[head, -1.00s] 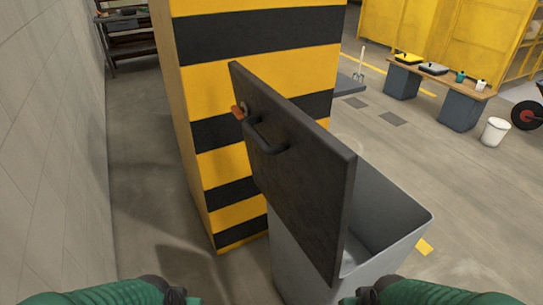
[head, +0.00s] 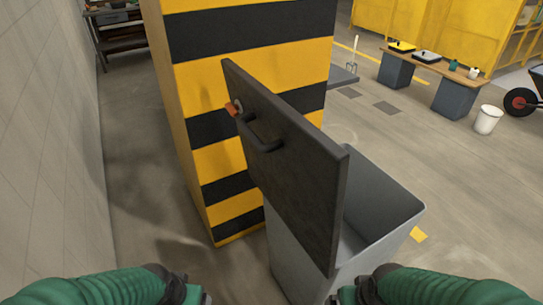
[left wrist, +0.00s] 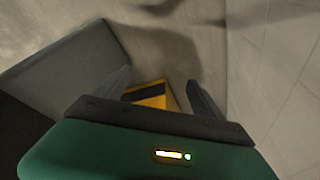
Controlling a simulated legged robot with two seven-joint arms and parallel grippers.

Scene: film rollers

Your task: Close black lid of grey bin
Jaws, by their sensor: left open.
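The grey bin (head: 300,260) stands in front of me in the head view, its inside partly visible at right. Its black lid (head: 300,175) stands up open, tilted, with a dark handle (head: 262,136) on the face toward the left. My left gripper (left wrist: 160,82) is open, with nothing between its fingers in the left wrist view. A grey surface (left wrist: 75,65), apparently the bin, shows left of the fingers there. My left arm's end is low in the head view, left of the bin and apart from the lid. My right gripper (head: 345,292) is at the bottom edge, its fingers not clear.
A yellow-and-black striped pillar (head: 255,40) stands just behind the lid, with an orange part (head: 232,109) near the lid's upper edge. A pale wall (head: 50,150) runs along the left. Open floor lies right of the bin, with a white bucket (head: 488,120) farther off.

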